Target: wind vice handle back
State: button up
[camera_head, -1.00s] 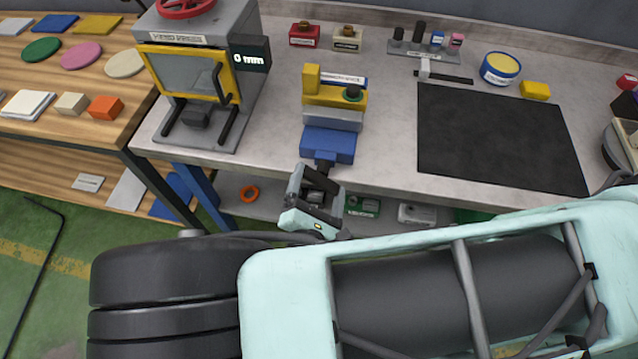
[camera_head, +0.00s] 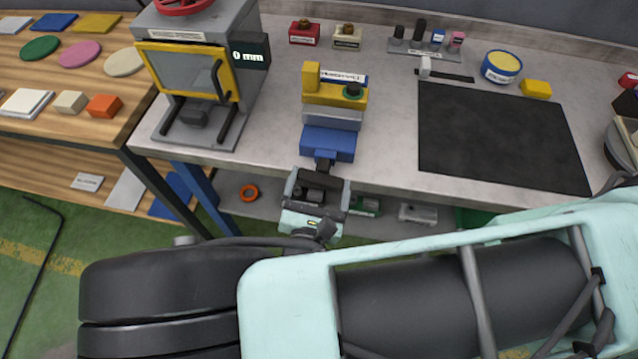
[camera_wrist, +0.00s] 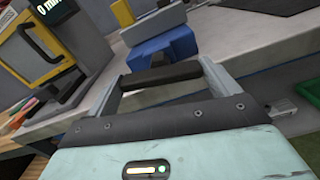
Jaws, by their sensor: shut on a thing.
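The vice (camera_head: 328,142) stands at the front edge of the grey bench, with a blue front body and yellow and grey parts behind it. Its dark screw points out over the edge towards my gripper (camera_head: 318,182). In the wrist view the vice's blue body (camera_wrist: 165,48) is just beyond my gripper (camera_wrist: 160,78). The dark handle bar (camera_wrist: 160,76) lies crosswise between my two fingers, and they are shut on its ends. In the head view my gripper largely hides the handle.
A grey press with a yellow-framed guard (camera_head: 190,75) stands left of the vice. A black mat (camera_head: 500,135) lies to the right. A wooden table (camera_head: 75,75) with coloured pieces is at the far left.

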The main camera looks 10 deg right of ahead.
jog(key=shift+n, duration=0.7)
jog(key=o, duration=0.8)
jog(key=shift+c, duration=0.2)
